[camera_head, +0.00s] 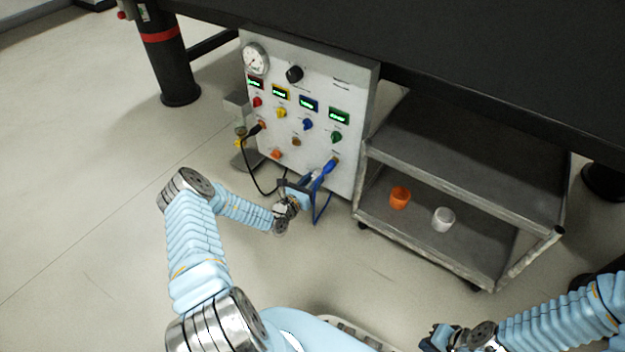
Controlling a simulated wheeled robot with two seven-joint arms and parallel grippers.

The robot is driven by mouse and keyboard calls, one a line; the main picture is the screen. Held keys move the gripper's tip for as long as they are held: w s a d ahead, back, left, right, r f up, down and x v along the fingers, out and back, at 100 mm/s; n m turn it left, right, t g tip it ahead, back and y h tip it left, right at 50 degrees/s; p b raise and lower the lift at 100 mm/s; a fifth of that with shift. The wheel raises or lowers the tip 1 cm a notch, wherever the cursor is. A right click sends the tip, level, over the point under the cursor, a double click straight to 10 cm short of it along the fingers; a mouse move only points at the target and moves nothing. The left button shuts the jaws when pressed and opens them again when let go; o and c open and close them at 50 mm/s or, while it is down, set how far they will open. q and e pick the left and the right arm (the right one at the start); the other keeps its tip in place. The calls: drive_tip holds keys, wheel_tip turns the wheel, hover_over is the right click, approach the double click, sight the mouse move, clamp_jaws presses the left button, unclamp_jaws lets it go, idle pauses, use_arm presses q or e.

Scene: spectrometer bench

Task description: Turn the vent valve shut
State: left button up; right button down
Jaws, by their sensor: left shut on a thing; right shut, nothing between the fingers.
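A white instrument panel (300,150) stands under the bench. It carries a black knob (294,74) and red (257,102), yellow (281,113), blue (307,124) and green (336,137) knobs below small displays. The labels are too small to read, so I cannot tell which control is the vent valve. My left gripper (311,181) is at the panel's lower right, shut on a blue plug (328,168) with a blue cable. Its fingers partly hide the plug. My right gripper (432,338) is shut and empty at the bottom, away from the panel.
A round gauge (255,58) is at the panel's top left. A black cable (252,160) loops from the panel's left side. A grey cart (470,180) stands to the right, holding an orange cup (399,197) and a white cup (443,219). The floor in front is clear.

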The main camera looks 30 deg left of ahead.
use_arm(q)
drive_tip(key=n, duration=0.4)
drive_tip(key=shift+f+n, duration=0.1)
drive_tip(key=shift+n, duration=0.3)
idle(0.4)
drive_tip(key=o, duration=1)
drive_tip(key=shift+o, duration=0.2)
drive_tip(key=s+a+p, duration=0.1)
drive_tip(key=s+p, duration=0.1)
drive_tip(key=s, duration=1.1)
drive_tip(key=shift+s+p, duration=0.4)
